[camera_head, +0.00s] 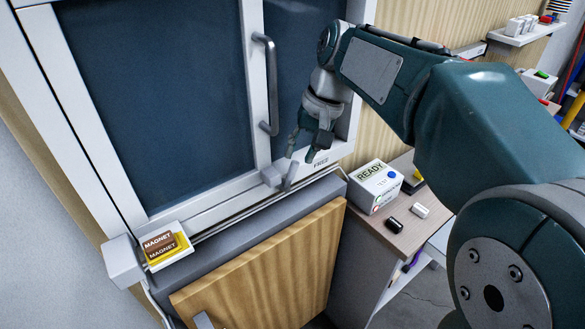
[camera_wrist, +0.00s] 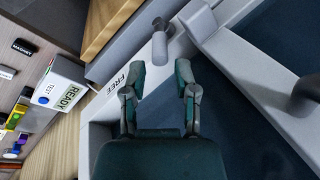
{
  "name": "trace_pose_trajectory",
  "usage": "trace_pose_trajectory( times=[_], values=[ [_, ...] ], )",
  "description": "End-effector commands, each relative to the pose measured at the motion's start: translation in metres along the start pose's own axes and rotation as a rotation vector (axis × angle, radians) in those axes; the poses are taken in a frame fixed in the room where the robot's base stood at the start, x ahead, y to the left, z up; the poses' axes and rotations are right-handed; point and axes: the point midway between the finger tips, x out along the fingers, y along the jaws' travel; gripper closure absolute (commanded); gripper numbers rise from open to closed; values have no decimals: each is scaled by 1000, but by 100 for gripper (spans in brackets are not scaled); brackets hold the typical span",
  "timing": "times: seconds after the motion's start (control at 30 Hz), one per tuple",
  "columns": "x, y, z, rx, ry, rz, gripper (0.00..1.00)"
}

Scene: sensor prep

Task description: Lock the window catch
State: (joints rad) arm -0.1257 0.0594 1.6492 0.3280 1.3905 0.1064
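The window catch (camera_head: 290,176) is a small grey lever at the bottom right of the window frame, beside a light grey block (camera_head: 271,176). The word FREE (camera_head: 320,162) is printed on the frame to its right. My gripper (camera_head: 304,148) is just above the catch, fingers pointing down. In the wrist view, my gripper (camera_wrist: 160,72) is open and empty. The catch (camera_wrist: 160,42) lies just beyond the fingertips, roughly in line with the gap and apparently not between the fingers. FREE also shows there to the left.
A vertical handle (camera_head: 270,85) stands out from the window sash. A white READY box (camera_head: 374,187) and black and white small pieces sit on a side counter at right. A wooden panel (camera_head: 265,265) is below.

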Motion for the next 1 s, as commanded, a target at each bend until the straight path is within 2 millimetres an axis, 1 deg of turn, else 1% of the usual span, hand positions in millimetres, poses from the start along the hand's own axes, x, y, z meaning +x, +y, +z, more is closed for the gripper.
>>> trace_pose_trajectory(
  times=[0.03, 0.1, 0.2, 0.3, 0.43, 0.63, 0.67, 0.7, 0.73, 1.0],
  values=[
    [10, 0, 0, -1, -4, 0, 62],
    [22, 0, 1, -1, -3, 1, 62],
    [36, 0, 0, 0, -2, 0, 62],
    [44, 0, 0, -1, -1, 0, 62],
    [49, 0, 0, -1, 1, 0, 62],
    [49, 0, 0, -1, 1, 0, 62],
    [49, 0, 0, -1, 1, 0, 71],
    [49, 0, 0, -1, 1, 0, 89],
    [49, 0, 0, -1, 1, 0, 100],
    [49, -2, 1, -6, 10, 15, 100]
  ],
)
